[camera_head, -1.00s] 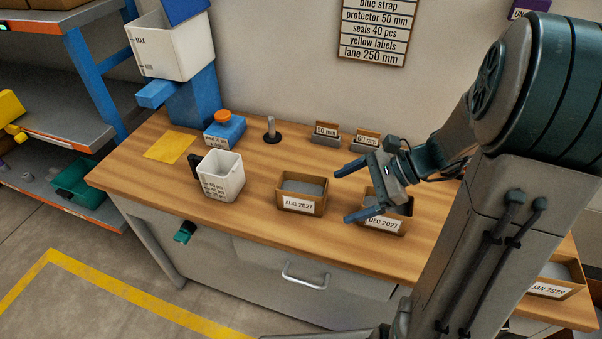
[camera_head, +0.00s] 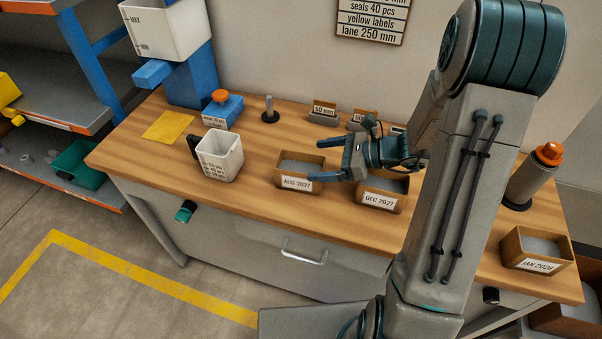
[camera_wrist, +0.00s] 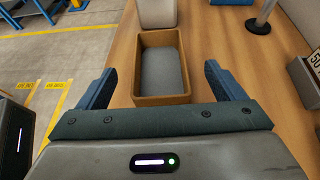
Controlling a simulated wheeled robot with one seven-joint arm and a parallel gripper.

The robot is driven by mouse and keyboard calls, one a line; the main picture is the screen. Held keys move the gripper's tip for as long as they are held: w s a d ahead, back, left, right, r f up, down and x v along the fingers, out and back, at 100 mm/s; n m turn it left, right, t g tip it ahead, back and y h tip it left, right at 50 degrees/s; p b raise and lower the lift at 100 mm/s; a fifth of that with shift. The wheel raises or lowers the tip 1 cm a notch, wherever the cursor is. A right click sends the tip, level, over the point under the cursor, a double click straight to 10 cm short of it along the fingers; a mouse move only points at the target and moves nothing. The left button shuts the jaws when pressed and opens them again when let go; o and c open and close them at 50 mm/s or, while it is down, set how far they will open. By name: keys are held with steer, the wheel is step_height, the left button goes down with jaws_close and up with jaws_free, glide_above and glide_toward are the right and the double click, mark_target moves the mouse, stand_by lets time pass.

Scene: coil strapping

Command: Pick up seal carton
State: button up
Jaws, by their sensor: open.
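Three open brown cartons with grey contents stand on the wooden bench. The carton labelled AUG 2027 (camera_head: 298,184) is in the middle, the DEC 2027 carton (camera_head: 380,202) is to its right, and the JAN 2028 carton (camera_head: 535,265) is at the far right end. My gripper (camera_head: 317,158) is open and empty, just above and to the right of the AUG 2027 carton. In the wrist view a carton (camera_wrist: 138,70) lies ahead between my spread fingers (camera_wrist: 160,90), apart from both. Its label is hidden there.
An orange-topped cylinder (camera_head: 530,178) stands at right. A yellow sheet (camera_head: 168,126) lies at left.

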mark_target(306, 162)
steer(key=x, duration=0.4)
steer(key=shift+a+f+p, duration=0.3)
steer(key=shift+f+p, duration=0.1)
steer(key=c, duration=1.4)
steer(key=shift+r, duration=0.15)
steer(key=shift+c, duration=0.2)
steer(key=s+d+r+b, duration=0.1)
steer(key=s+d+r, duration=0.6)
steer(key=s+r, duration=0.2)
steer(key=shift+d+r, duration=0.2)
steer(key=shift+r, duration=0.65)
